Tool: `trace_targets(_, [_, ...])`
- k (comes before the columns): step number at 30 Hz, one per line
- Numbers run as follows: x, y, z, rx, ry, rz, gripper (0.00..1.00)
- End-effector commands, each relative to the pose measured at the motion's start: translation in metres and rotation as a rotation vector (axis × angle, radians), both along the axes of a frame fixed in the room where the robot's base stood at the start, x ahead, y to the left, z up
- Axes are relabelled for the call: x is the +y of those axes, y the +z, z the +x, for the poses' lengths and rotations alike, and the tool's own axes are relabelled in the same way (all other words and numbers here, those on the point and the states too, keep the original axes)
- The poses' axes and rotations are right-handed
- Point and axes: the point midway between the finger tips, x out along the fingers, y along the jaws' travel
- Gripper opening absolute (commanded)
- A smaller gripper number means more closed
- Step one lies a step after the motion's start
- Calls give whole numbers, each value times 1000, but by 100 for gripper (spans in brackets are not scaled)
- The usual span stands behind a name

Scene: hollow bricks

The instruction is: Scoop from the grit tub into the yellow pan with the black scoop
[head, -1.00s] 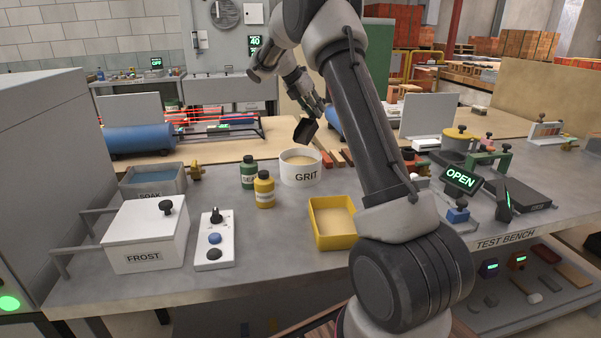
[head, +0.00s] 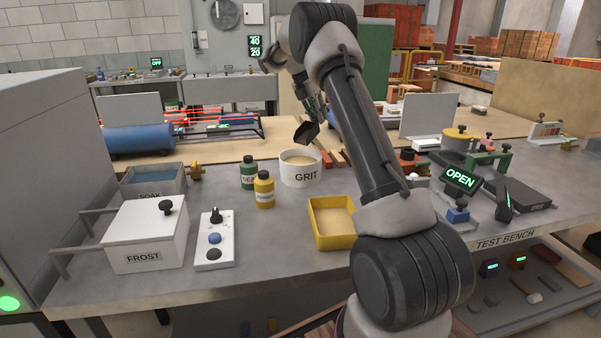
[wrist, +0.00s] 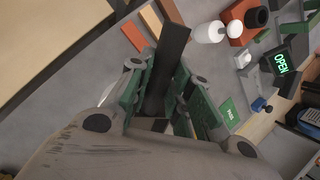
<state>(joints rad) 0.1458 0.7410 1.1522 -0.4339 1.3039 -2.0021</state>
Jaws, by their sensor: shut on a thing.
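The black scoop (head: 306,132) hangs tilted just above the back rim of the white grit tub (head: 301,177), apart from it. The tub is labelled GRIT and holds pale sandy grit. My gripper (head: 319,108) is shut on the scoop's handle; in the wrist view the dark handle (wrist: 171,55) runs between the green-sided fingers. The inside of the scoop's bowl cannot be made out. The yellow pan (head: 318,239) stands in front and right of the tub, its inside sandy-coloured; I cannot tell how deep any grit lies.
Green (head: 249,175) and yellow (head: 264,192) bottles stand left of the tub. A white FROST box (head: 145,240) and a control panel (head: 214,245) are further left. Coloured bars (head: 337,158) lie behind right. Bare bench separates tub and pan.

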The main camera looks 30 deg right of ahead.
Motion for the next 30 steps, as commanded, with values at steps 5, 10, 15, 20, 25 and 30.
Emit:
trace_targets(5, [-6,-9,2,26,-4,56,0])
trace_targets(10, [-11,-21,5,71,-3,148,0])
trace_targets(15, [-14,-29,7,101,-2,212,0])
trace_targets(20, [-14,-30,7,108,0,224,0])
trace_targets(25, [-14,-30,7,107,0,223,0])
trace_targets(30, [-14,-19,7,106,0,223,0])
